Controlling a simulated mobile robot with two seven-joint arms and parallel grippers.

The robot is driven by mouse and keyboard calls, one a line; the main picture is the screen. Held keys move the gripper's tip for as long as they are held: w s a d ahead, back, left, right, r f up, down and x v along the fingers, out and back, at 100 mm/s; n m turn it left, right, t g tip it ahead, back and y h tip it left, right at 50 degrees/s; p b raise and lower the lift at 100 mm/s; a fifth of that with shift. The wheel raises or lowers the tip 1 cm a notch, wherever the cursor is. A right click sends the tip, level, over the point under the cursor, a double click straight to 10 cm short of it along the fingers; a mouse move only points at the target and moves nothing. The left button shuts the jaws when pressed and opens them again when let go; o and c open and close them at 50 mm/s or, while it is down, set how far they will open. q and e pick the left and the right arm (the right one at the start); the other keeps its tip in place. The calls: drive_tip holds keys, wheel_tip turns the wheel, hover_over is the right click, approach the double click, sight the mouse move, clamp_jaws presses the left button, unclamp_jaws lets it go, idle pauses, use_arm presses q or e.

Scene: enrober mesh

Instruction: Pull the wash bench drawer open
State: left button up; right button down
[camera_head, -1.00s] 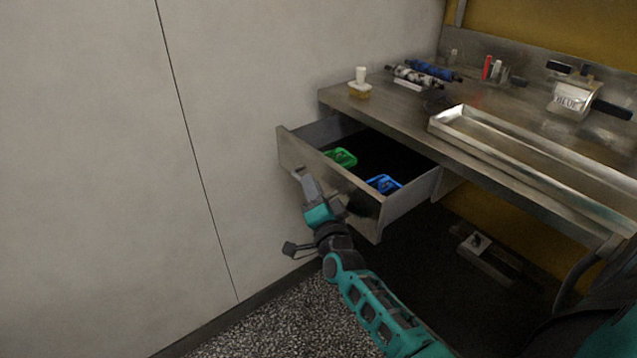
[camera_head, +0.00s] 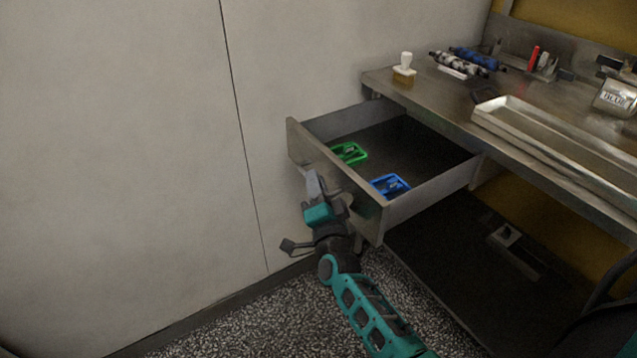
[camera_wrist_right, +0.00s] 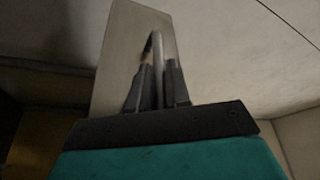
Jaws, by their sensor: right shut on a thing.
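The wash bench drawer (camera_head: 430,196) is pulled well out from under the steel bench (camera_head: 455,118) in the head view, its inside open to sight. A green tray (camera_head: 349,153) and a blue tray (camera_head: 389,186) lie on its floor. My right gripper (camera_head: 313,180) is at the drawer front's outer face. In the right wrist view, the fingers (camera_wrist_right: 158,85) are shut on the drawer handle (camera_wrist_right: 158,55), a bar standing off the front panel (camera_wrist_right: 120,50). The gripper and wrist hide part of the front. My left gripper is not in view.
A pale wall (camera_head: 150,130) stands left of the drawer. Speckled floor (camera_head: 240,330) is clear in front.

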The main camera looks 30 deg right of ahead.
drive_tip(key=c, duration=1.4)
unclamp_jaws()
drive_tip(key=shift+c, duration=0.2)
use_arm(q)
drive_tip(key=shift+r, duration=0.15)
use_arm(e)
drive_tip(key=shift+s, duration=0.15)
drive_tip(key=shift+s, duration=0.3)
use_arm(q)
drive_tip(key=p, duration=0.1)
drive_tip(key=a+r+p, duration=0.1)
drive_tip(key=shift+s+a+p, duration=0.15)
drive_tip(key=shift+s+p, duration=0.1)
drive_tip(key=shift+p, duration=0.05)
use_arm(e)
drive_tip(key=v, duration=1.2)
drive_tip(key=shift+a, duration=0.15)
